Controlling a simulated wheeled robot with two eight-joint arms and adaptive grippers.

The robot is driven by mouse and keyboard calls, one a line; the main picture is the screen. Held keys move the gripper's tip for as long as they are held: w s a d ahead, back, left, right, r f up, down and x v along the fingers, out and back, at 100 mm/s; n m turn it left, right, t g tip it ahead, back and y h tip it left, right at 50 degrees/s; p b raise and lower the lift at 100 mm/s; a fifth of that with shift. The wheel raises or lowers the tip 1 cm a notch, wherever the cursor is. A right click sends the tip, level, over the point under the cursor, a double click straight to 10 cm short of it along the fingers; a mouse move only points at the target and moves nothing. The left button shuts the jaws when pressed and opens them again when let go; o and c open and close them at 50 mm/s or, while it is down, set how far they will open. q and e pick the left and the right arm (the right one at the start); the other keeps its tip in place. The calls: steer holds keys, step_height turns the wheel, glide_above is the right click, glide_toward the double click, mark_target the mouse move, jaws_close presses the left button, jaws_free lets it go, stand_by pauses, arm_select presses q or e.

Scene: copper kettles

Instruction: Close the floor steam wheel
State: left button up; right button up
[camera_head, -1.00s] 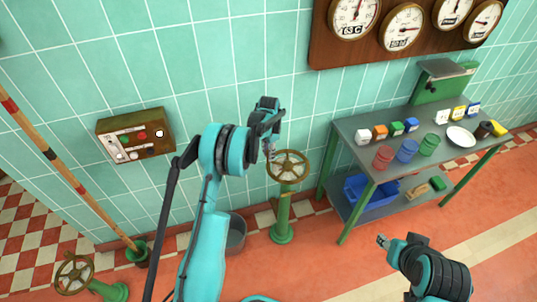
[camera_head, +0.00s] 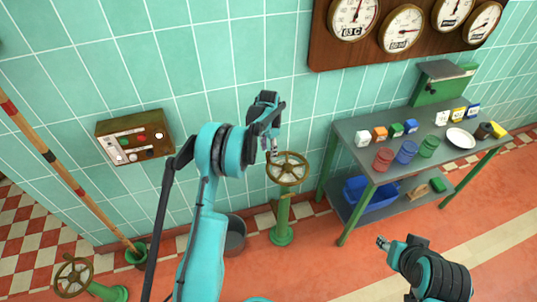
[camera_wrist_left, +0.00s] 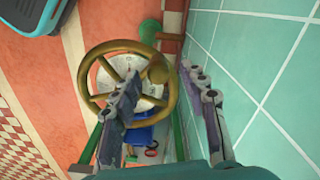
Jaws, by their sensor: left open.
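A brass hand wheel (camera_head: 288,168) tops a green floor pedestal (camera_head: 282,215) between the wall and the shelf table. The wheel also shows in the left wrist view (camera_wrist_left: 116,47), with a pale dial plate behind its spokes. My left gripper (camera_head: 270,148) is open at the wheel's upper left rim. In the left wrist view its two fingers (camera_wrist_left: 163,110) stand apart, overlapping and flanking the right part of the rim. I cannot tell whether they touch it. My right gripper (camera_head: 383,242) is low at the right, away from the wheel; its opening is too small to judge.
A second brass wheel (camera_head: 74,276) sits low at the left on a green mount. A striped pole (camera_head: 75,183) leans near a wall control box (camera_head: 134,135). A grey bucket (camera_head: 236,236) stands behind my left arm. A table (camera_head: 345,128) with cups and boxes is at the right.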

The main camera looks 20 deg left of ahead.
arm_select(q)
step_height(320, 180, up, 9)
steer(key=shift+f, duration=0.15)
stand_by(0.4)
steer(key=s+d+r+n+t, duration=0.2)
steer(key=s+d+r, duration=0.1)
steer(key=s+r, duration=0.45)
steer(key=s+d+r+n+t, duration=0.1)
steer(key=s+d+r, duration=0.2)
steer(key=s+r, duration=0.45)
steer(key=s+d+f+n+t, duration=0.1)
steer(key=s+f+n+t, duration=0.1)
steer(key=s, duration=0.7)
steer(key=s+d+f+n+t, duration=0.1)
steer(key=s+d+f+t, duration=0.1)
steer(key=s, duration=0.8)
steer(key=shift+s+f+n, duration=0.25)
steer(key=shift+f+n, duration=0.15)
steer(key=shift+f, duration=0.05)
